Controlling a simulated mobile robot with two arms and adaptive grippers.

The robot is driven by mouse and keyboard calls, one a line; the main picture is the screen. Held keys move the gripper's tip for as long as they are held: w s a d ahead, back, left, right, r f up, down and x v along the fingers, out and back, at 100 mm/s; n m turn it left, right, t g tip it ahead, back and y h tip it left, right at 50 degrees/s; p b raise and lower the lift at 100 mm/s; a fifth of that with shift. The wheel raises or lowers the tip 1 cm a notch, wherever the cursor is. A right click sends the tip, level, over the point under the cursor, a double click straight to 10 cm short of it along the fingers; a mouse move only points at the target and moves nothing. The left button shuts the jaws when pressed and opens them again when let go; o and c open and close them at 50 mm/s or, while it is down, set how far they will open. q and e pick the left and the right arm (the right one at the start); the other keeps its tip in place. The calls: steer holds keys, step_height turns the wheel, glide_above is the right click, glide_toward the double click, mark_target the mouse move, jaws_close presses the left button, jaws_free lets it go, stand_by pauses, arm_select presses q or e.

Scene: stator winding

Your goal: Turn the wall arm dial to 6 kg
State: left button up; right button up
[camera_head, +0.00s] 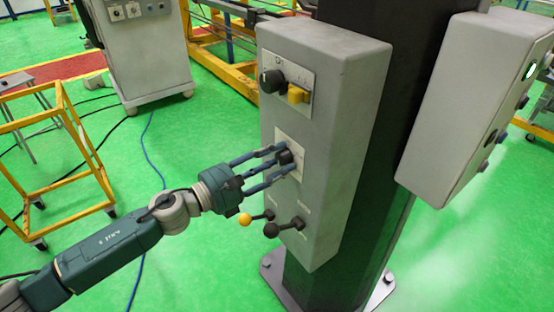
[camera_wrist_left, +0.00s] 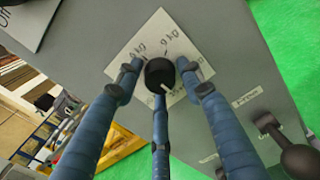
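A black round dial (camera_wrist_left: 159,72) with a white mark on its rim sits on a white square plate (camera_wrist_left: 120,62) on the grey wall box. Marks ending in "kg" are printed around it; not all of the numbers are legible. In the head view the dial (camera_head: 285,157) is partly hidden by fingers. My left gripper (camera_head: 280,163) reaches the plate with its three blue fingers spread around the dial. In the left wrist view the fingertips (camera_wrist_left: 159,82) stand left, right and below it, with small gaps showing. My right gripper is in neither view.
Above the plate on the box (camera_head: 340,110) are a black knob (camera_head: 272,81) and a yellow switch (camera_head: 298,94). Below it, close under my gripper, two levers stick out, one with a yellow ball (camera_head: 245,219), one with a dark ball (camera_head: 271,230). A second grey box (camera_head: 460,110) hangs at right.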

arm_select(q)
steer(key=c, duration=0.6)
steer(key=shift+c, duration=0.2)
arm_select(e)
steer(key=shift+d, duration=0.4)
